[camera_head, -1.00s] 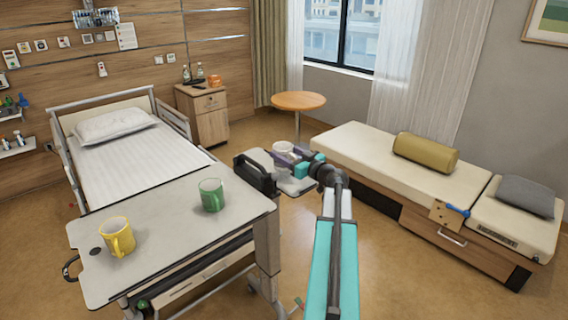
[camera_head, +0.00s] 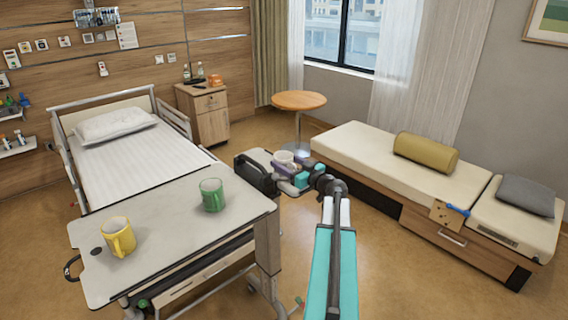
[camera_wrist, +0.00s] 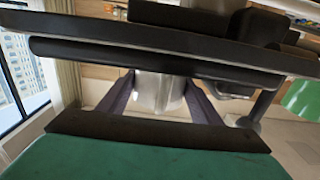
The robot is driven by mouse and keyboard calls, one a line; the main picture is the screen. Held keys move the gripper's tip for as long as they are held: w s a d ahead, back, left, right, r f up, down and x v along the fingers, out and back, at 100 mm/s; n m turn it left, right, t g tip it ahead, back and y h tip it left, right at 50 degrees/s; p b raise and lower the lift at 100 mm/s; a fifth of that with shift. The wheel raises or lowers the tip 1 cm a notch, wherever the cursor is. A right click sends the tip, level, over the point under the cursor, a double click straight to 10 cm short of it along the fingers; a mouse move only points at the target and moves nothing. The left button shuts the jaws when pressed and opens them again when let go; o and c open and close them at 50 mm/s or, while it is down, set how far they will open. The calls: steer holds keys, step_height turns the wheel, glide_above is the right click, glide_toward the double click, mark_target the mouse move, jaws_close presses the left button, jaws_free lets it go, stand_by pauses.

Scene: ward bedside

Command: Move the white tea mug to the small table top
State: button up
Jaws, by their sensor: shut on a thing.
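The small round wooden table top (camera_head: 299,100) stands farther back near the window, apart from the mug and my gripper.
A green mug (camera_head: 212,195) and a yellow mug (camera_head: 119,236) stand on the overbed table (camera_head: 165,222). A bench (camera_head: 360,150) with cushions is on the right. The bedside cabinet (camera_head: 212,125) is behind. Floor shows between the bed and the bench.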

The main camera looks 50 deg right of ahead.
steer(key=o, duration=1.2)
steer(key=shift+o, duration=0.2)
steer(key=shift+r, duration=0.15)
steer(key=s, duration=0.4)
steer(key=s+b, duration=0.1)
steer(key=s, duration=0.3)
steer(key=s+b, duration=0.1)
steer(key=s, duration=0.3)
steer(key=shift+a, duration=0.4)
